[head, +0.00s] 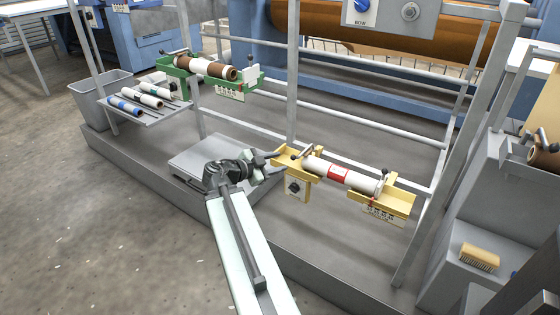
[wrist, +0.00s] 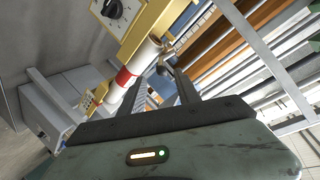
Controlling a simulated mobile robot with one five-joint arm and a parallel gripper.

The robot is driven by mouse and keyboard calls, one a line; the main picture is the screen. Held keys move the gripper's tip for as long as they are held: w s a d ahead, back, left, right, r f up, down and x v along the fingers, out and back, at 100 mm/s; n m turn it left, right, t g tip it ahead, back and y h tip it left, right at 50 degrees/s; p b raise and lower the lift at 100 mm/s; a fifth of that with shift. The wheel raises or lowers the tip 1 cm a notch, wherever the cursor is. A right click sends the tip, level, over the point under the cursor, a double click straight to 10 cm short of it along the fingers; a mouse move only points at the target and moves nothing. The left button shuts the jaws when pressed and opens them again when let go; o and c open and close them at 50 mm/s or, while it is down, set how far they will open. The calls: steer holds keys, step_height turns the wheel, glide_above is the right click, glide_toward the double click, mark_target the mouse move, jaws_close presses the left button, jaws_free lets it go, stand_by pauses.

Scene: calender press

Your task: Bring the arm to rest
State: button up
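My arm reaches from the bottom of the head view to my gripper (head: 278,162), just left of the yellow bracket's left end. The gripper's two fingers are apart, with nothing seen held between them; they also show apart in the wrist view (wrist: 162,80). The yellow bracket (head: 399,199) carries a white roll (head: 316,165) with a red band, lying across it. A small metal lever (head: 296,154) stands at the roll's left end, close to the fingertips. I cannot tell whether the fingers touch the bracket.
A green bracket (head: 254,75) with a brown roll stands further back. Several rolls lie on a grey shelf (head: 150,115) beside a grey bin (head: 91,116). A yellow brush (head: 479,257) lies at right. Open floor is at left.

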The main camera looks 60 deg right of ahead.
stand_by(0.3)
steer(key=w+a+f+n+t+y+p, duration=0.1)
steer(key=w+a+f+n+t+y, duration=0.15)
steer(key=w+a, duration=0.7)
steer(key=w+a+f+n+t+y, duration=0.2)
steer(key=w+a+f+n, duration=0.3)
steer(key=a, duration=0.8)
steer(key=s+a+f+n+y, duration=0.1)
steer(key=a+f+n+y, duration=0.2)
steer(key=a+n, duration=0.5)
steer(key=a+f+n+g+y, duration=0.1)
steer(key=a+f+n+y, duration=0.3)
steer(key=a, duration=0.6)
steer(key=s+a+f+n+y, duration=0.1)
steer(key=a+n+y, duration=0.2)
steer(key=a+n, duration=0.6)
step_height(320, 180, up, 38)
steer(key=m+p, duration=0.1)
steer(key=p, duration=3.7)
steer(key=shift+w+a, duration=0.3)
